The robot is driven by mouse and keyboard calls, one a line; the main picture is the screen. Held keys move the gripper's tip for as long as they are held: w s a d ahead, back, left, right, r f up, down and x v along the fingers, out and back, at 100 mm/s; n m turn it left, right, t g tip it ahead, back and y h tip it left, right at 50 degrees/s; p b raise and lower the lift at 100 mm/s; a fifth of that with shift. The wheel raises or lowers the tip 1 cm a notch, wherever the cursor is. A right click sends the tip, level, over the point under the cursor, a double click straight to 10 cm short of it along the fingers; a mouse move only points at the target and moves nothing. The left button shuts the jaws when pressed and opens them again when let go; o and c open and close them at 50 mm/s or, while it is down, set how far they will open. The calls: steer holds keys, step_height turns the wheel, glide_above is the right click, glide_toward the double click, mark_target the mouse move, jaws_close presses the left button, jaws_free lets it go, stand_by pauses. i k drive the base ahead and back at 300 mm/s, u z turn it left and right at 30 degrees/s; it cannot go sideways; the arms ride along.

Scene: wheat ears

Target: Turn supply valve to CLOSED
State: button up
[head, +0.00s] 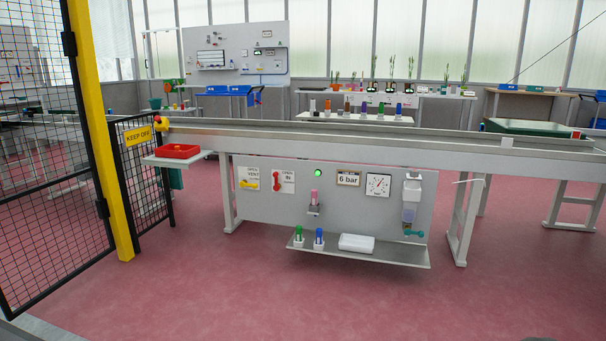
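A grey panel (335,222) under the long bench carries two valves on white label plates. The red-handled valve (276,182) has its handle roughly upright; its plate shows the word OPEN at the top, and the rest is too small to read surely. The yellow-handled valve (250,184) to its left has its handle lying about level, on a plate that seems to read OPEN VENT. Which one is labelled supply cannot be read. A small teal handle (414,233) sits at the panel's lower right, under a filter unit (411,192). My gripper is not in view.
The panel also has a lit green lamp (318,172), a "6 bar" sign (348,179) and a dial gauge (378,185). A shelf (345,254) juts out below. A yellow post (100,140) and mesh fence stand left. The red floor in front is clear.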

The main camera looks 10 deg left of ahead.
mark_target(276, 181)
steer(key=u, duration=0.25)
steer(key=i, duration=1.6)
steer(key=u, duration=1.1)
steer(key=i, duration=0.5)
steer(key=u, duration=0.5)
steer(key=i, duration=0.95)
steer(key=z, duration=0.45)
